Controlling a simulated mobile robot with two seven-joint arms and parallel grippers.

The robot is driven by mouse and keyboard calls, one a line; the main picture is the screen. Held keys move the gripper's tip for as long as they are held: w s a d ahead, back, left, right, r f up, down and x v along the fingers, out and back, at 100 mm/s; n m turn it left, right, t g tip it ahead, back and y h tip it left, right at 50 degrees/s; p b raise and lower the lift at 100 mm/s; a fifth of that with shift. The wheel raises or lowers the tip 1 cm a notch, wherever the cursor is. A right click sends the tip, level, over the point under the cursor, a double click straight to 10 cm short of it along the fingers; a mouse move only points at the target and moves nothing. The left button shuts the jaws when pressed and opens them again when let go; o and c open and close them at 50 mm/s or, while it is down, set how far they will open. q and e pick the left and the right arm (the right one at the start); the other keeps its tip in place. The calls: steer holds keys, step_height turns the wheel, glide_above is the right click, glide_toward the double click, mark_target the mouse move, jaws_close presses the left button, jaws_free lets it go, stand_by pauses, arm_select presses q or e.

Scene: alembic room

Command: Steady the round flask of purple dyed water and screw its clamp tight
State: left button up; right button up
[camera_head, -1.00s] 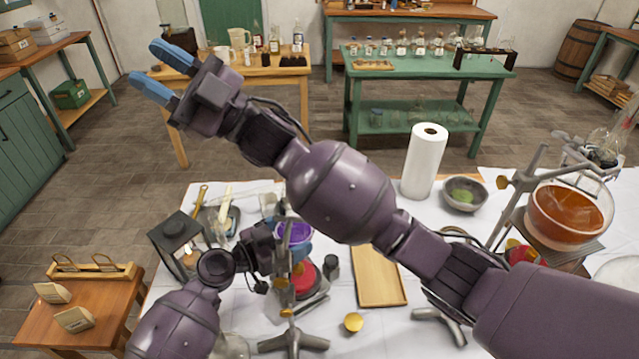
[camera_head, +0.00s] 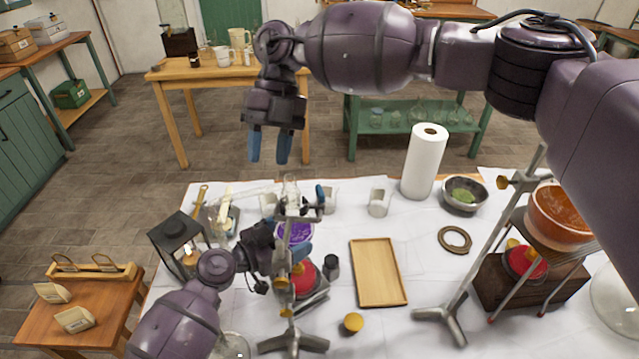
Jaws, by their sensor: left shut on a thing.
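The round flask of purple dyed water (camera_head: 296,232) stands over a red-topped burner (camera_head: 303,279) in the left middle of the white table.
A wooden tray (camera_head: 378,273), a dark jar (camera_head: 331,267) and a yellow-topped piece (camera_head: 353,323) lie right of the stand. A black lantern (camera_head: 177,240) stands at left.

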mark_target(320, 189)
steer(key=w+d+r+m+t+h, duration=0.1)
steer(key=w+d+r+t+h, duration=0.2)
steer(key=d, duration=0.4)
steer(key=shift+g, duration=0.7)
steer(key=x, duration=0.7)
steer(key=w+x, duration=0.1)
steer(key=x, duration=0.3)
steer(key=shift+d+f, duration=0.2)
steer(key=shift+f, duration=0.25)
jaws_close()
